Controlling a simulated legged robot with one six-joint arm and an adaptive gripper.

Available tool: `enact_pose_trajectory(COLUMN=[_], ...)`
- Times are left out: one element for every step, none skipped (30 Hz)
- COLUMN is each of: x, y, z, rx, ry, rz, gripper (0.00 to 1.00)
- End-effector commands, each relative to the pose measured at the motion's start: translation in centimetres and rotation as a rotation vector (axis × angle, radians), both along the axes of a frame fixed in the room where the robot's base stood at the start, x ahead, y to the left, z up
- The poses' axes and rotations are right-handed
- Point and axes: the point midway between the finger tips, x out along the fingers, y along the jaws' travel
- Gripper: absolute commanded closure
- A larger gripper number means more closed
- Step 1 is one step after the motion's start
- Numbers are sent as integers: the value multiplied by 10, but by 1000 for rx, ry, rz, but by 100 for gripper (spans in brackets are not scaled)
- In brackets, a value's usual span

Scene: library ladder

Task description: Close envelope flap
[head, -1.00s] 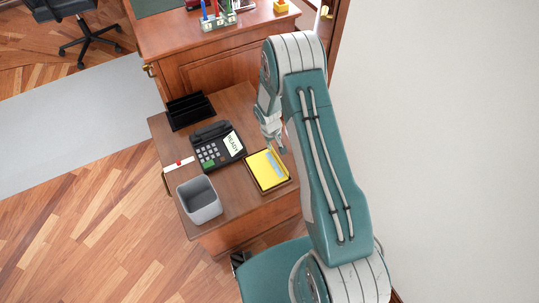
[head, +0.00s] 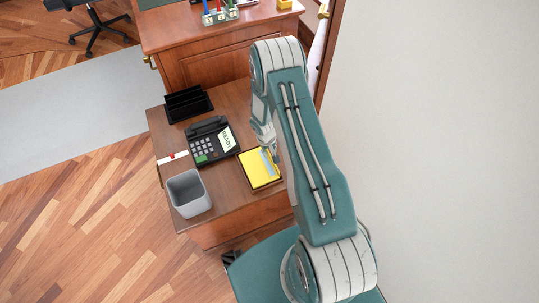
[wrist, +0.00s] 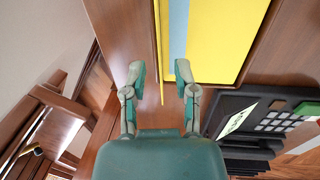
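The yellow envelope (head: 254,172) lies on the small brown side desk (head: 225,205), in or on a dark-edged holder. It also shows in the wrist view (wrist: 225,40), with a light blue strip (wrist: 179,25) along its left side. Left of the strip is a thin yellow edge (wrist: 161,50), which looks like the flap standing up, seen nearly edge-on. My gripper (wrist: 159,72) is open, and the lower end of that thin edge shows between its two fingertips. I cannot tell whether either finger touches it. In the head view my gripper (head: 268,149) is at the envelope's upper right.
A black phone (head: 211,140) with a READY card (head: 226,139) stands beside the envelope. A grey bin (head: 188,194), a black organizer (head: 188,103) and a white strip with a red mark (head: 172,157) are also on the desk. A white wall (head: 430,140) is at the right.

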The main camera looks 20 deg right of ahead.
Motion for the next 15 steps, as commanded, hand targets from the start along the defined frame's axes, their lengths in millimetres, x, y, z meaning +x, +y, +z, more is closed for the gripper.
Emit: enact_pose_trajectory(x=[-1,-1,-1,-1,0,0,0,0,0,0,0,0,0,0,0], y=[-1,-1,-1,-1,-1,-1,-1,-1,-1,0,0,-1,-1,-1,-2], z=[-10,-14,-19,-22,-25,-29,-31,-32,-34,-35,-35,-36,-36,-36,-36], rx=[0,-1,-2,-3,-4,-4,-4,-5,-6,-6,-6,-6,-5,-5,-4], ry=[3,3,3,2,2,1,1,0,0,0,0,0,0,0,0], rz=[1,1,0,1,2,1,1,1,2,3,3,3,3,2,1], gripper=[62,62,62,62,62,62,62,62,62,62,62,62,62,62,62])
